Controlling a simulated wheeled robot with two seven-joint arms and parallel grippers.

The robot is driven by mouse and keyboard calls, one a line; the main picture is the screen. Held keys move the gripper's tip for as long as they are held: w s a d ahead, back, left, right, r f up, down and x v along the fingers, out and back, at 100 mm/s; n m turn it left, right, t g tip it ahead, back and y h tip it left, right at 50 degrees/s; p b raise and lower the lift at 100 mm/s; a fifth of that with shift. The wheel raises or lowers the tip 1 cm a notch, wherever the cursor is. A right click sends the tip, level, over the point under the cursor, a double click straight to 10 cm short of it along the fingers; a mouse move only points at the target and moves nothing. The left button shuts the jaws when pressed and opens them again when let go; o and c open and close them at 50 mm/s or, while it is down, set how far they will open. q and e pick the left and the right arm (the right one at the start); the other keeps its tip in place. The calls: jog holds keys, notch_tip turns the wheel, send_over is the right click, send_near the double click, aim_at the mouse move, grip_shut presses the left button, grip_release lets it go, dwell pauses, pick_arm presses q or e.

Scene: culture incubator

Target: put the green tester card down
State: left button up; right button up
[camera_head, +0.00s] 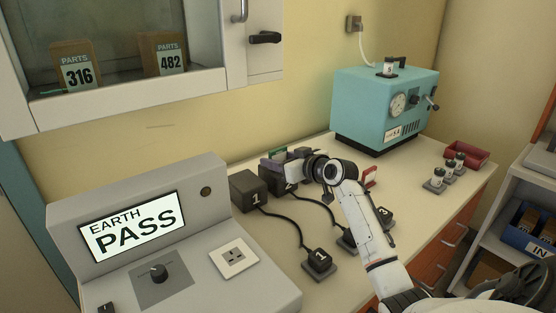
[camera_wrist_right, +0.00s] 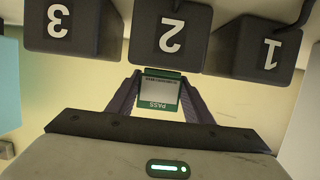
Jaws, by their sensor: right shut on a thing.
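The green tester card (camera_wrist_right: 161,94) shows in the right wrist view, with a white face and the word PASS upside down. My right gripper (camera_wrist_right: 160,100) is shut on it, with a dark finger at each side. In the head view a green sliver of the card (camera_head: 277,153) shows at the right gripper (camera_head: 284,158), above the dark block numbered 2 (camera_head: 283,186). In the wrist view the card's edge is close to block 2 (camera_wrist_right: 168,38); I cannot tell whether they touch. My left gripper is not in view.
Block 1 (camera_head: 247,188) stands left of block 2; block 3 (camera_wrist_right: 62,28) shows in the wrist view. Cables run to numbered plugs, including plug 1 (camera_head: 319,261). A grey tester reading EARTH PASS (camera_head: 130,228) stands at left. A teal incubator (camera_head: 383,105) and red tray (camera_head: 466,154) stand farther right.

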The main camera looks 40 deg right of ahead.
jog(key=o, duration=1)
jog(key=shift+f, duration=0.1)
jog(key=v, duration=1.2)
